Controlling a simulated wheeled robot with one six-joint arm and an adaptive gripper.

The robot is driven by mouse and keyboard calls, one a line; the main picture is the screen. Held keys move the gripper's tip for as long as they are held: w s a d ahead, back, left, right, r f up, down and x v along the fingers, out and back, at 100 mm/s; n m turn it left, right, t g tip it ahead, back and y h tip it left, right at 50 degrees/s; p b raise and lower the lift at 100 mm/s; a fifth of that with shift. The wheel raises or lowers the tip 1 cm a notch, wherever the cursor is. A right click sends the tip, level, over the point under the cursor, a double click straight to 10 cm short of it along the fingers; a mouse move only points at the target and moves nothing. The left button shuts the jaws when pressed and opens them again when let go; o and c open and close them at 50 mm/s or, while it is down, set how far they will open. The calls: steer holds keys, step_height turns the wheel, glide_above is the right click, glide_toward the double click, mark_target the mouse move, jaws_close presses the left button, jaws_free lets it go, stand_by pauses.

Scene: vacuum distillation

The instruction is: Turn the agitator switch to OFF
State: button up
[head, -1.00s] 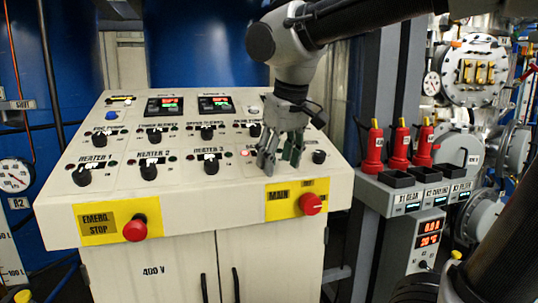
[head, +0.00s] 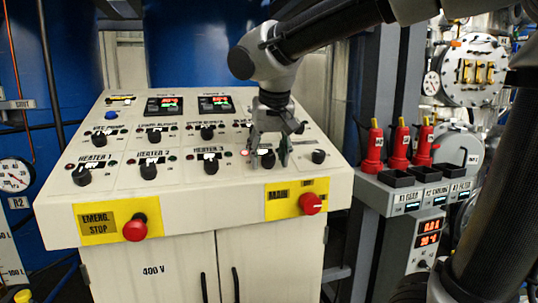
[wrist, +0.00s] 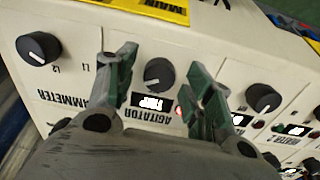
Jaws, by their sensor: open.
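The agitator switch is a round black knob (wrist: 158,74) with a pale pointer mark, above the upside-down "AGITATOR" label in the wrist view. A small red lamp (wrist: 179,109) beside its label looks lit. In the head view the agitator knob (head: 267,160) shows low between my fingers on the sloping white panel. My gripper (head: 270,142) is open over it. In the wrist view its green-tipped fingers (wrist: 164,66) stand on either side of the knob, with gaps visible. I cannot tell their height above the panel or the exact pointer setting.
The ammeter knob (wrist: 38,48) and the heater 3 knob (wrist: 263,98) flank the agitator switch. The red main switch (head: 310,203) and red emergency stop (head: 135,228) sit on the panel's front.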

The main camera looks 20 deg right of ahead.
steer(key=shift+c, duration=0.3)
steer(key=c, duration=1)
steer(key=shift+o, duration=0.2)
steer(key=shift+n, duration=0.4)
steer(key=n, duration=0.5)
steer(key=shift+n, duration=0.3)
steer(key=n, duration=0.5)
steer(key=shift+n, duration=0.3)
steer(key=o, duration=1)
steer(key=shift+d, duration=0.1)
